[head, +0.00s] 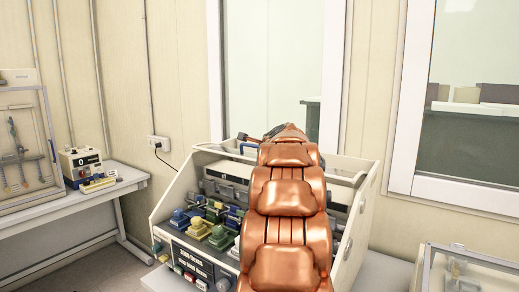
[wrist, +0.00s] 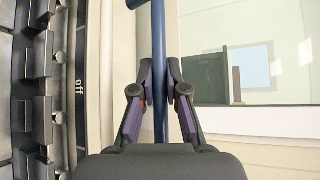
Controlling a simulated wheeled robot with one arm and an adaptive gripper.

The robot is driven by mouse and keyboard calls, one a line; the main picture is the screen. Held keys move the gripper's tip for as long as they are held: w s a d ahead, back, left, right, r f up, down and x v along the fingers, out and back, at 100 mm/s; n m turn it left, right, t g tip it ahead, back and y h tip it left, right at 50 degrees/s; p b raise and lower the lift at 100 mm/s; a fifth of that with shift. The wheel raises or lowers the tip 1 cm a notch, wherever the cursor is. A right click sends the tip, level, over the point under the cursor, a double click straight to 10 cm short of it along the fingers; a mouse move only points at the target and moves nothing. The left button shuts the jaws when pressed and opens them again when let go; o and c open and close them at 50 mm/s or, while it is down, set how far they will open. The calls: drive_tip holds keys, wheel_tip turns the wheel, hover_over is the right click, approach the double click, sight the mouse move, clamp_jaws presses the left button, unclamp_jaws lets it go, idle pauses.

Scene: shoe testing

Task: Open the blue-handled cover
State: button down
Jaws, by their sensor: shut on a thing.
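The blue handle is a long bar (wrist: 158,25) running up the middle of the wrist view. My gripper (wrist: 160,82) is shut on it, with a finger on each side. In the head view, a short blue piece of the handle (head: 247,146) shows at the top back of the cream testing machine (head: 172,205), left of my copper arm. My arm hides most of the handle and my gripper there. The cover's pale edge (head: 343,173) seems to show right of my arm. I cannot tell how far the cover is open.
Inside the machine, several blue, green and yellow fixtures (head: 203,222) stand behind a dark label panel. A window (head: 275,70) and wall are close behind. A side table (head: 70,208) holds a small instrument (head: 82,162) at left. A clear-sided case (head: 470,275) stands at lower right.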

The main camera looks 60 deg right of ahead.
drive_tip(key=shift+d, duration=0.3)
idle(0.4)
drive_tip(key=c, duration=1.2)
unclamp_jaws()
drive_tip(key=v, duration=1.2)
drive_tip(key=shift+d+r, duration=0.1)
